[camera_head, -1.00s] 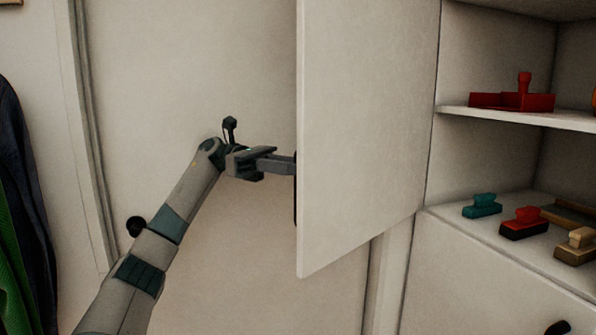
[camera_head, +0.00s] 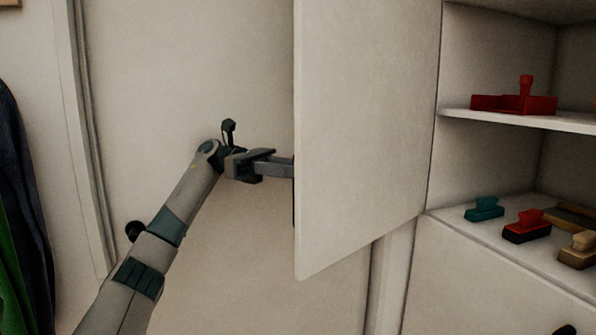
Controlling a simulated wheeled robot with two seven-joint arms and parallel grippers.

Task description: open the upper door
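The upper door (camera_head: 365,140) is a plain pale panel standing swung open, hinged on its right side next to the cabinet's shelves. A sliver of its dark handle (camera_head: 294,208) shows at the panel's left edge. My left gripper (camera_head: 283,167) reaches from the left to the outer face of the door, at handle height. Its fingertips are hidden behind the door's edge, so I cannot see whether they are shut on the handle. My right gripper is not in view.
The open cabinet holds a red tray with a stamp (camera_head: 515,101) on the upper shelf (camera_head: 520,120). Several stamps, including a teal one (camera_head: 484,208) and a red one (camera_head: 527,226), stand on the level below. Dark and green clothes (camera_head: 22,215) hang at the far left.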

